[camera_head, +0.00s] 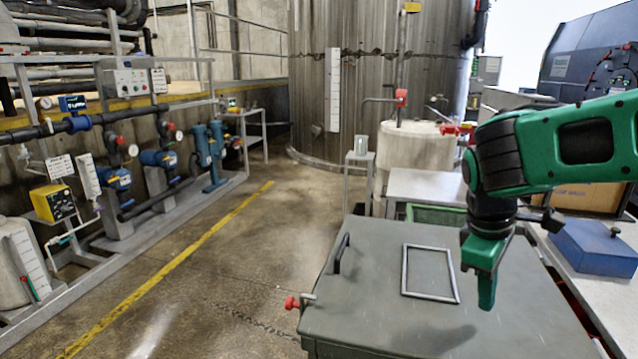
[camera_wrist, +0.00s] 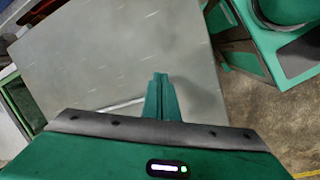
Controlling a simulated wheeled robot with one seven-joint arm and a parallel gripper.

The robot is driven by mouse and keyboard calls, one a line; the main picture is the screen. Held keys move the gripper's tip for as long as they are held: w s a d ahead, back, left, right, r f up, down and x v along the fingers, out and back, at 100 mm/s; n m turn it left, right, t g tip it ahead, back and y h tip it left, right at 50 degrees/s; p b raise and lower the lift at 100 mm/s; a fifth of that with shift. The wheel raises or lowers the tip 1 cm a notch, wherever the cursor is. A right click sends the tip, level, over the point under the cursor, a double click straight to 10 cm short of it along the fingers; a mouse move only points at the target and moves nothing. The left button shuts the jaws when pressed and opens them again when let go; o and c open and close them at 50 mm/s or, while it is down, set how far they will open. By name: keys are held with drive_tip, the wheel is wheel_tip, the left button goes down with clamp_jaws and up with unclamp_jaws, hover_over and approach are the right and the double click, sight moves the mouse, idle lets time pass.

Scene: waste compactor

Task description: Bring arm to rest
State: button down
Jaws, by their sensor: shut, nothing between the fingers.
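My gripper (camera_head: 486,290) is green and points down at the right side of the head view. Its fingers are together with nothing between them. It hangs above the grey lid (camera_head: 375,282) of the compactor, to the right of a raised rectangular frame (camera_head: 404,271) on that lid. In the wrist view the closed fingers (camera_wrist: 161,80) stand out over the grey surface (camera_wrist: 110,55). My green arm comes in from the right edge of the head view, and its elbow is bent above the lid. The exact gap between fingertips and lid cannot be told.
A black handle (camera_head: 342,254) and a red knob (camera_head: 292,302) are at the lid's left side. A blue box (camera_head: 597,247) stands on the bench at right. A white tank (camera_head: 410,150) stands behind. Open floor (camera_head: 225,270) with a yellow line lies at left.

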drive_tip(key=s+d+m, duration=0.2)
drive_tip(key=s+d+f+m, duration=0.1)
drive_tip(key=s+d+m, duration=0.1)
drive_tip(key=s+d, duration=0.1)
drive_tip(key=s+d+m+y, duration=0.1)
drive_tip(key=s+d+m, duration=0.1)
drive_tip(key=s+m, duration=0.1)
drive_tip(key=shift+s+d+f+g, duration=0.1)
drive_tip(key=shift+d+f+g, duration=0.2)
drive_tip(key=shift+d+f, duration=0.1)
drive_tip(key=s+d+f+m+y, duration=0.1)
drive_tip(key=s+m, duration=0.3)
drive_tip(key=s, duration=0.1)
drive_tip(key=s+d+f+m, duration=0.1)
drive_tip(key=s+m, duration=0.3)
drive_tip(key=s, duration=0.1)
drive_tip(key=shift+d+f+y, duration=0.25)
drive_tip(key=shift+y, duration=0.15)
